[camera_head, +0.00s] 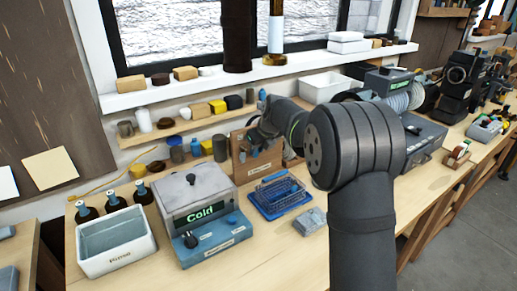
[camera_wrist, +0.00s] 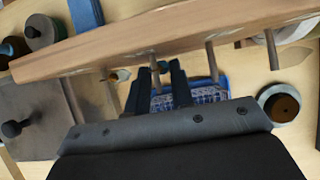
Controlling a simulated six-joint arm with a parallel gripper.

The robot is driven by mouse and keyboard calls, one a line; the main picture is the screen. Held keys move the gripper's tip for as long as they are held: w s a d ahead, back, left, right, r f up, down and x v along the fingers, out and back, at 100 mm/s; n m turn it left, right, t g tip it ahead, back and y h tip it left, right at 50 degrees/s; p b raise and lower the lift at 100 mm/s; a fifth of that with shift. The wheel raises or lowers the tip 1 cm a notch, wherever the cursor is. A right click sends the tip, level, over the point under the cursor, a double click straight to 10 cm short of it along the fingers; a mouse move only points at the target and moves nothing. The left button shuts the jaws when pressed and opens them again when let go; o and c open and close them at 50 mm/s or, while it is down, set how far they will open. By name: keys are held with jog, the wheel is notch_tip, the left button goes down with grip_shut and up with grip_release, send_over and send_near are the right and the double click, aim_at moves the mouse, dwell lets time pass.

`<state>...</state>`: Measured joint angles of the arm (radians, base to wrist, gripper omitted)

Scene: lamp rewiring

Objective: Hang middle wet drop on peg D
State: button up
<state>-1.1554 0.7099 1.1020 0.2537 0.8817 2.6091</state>
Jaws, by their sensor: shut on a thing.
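A wooden peg board (camera_head: 270,160) stands at the back of the bench in the head view, beside my gripper (camera_head: 256,142). In the wrist view the board (camera_wrist: 220,38) crosses the top, with several pegs, one of them a peg (camera_wrist: 212,60) just right of my fingers. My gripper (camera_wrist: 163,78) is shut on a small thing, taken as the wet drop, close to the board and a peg. The drop is mostly hidden between the dark fingers, and I cannot tell whether it touches a peg. I cannot read which peg is D.
A blue wire rack (camera_head: 280,196) lies on the bench in front of the board. A grey heater box reading "Cold" (camera_head: 205,212) and a white "Rinse" tub (camera_head: 115,250) stand to the left. A grey block (camera_head: 308,221) lies right of the rack.

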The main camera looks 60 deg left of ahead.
jog(key=o, duration=0.8)
jog(key=v, duration=0.2)
jog(key=d+v, duration=0.1)
jog(key=v, duration=0.2)
jog(key=f+v, duration=0.1)
jog(key=v, duration=0.2)
jog(key=shift+d, duration=0.25)
dwell(0.3)
jog(key=shift+a+r+x, duration=0.15)
jog(key=shift+a+x, duration=0.1)
jog(key=shift+x, duration=1.05)
jog(key=shift+a+r+x, duration=0.15)
jog(key=shift+a+x, duration=0.1)
jog(key=shift+x, duration=1.05)
jog(key=shift+a+r+x, duration=0.15)
jog(key=shift+a+x, duration=0.15)
jog(key=shift+x, duration=1.05)
jog(key=shift+d+r, duration=0.1)
jog(key=shift+d, duration=0.05)
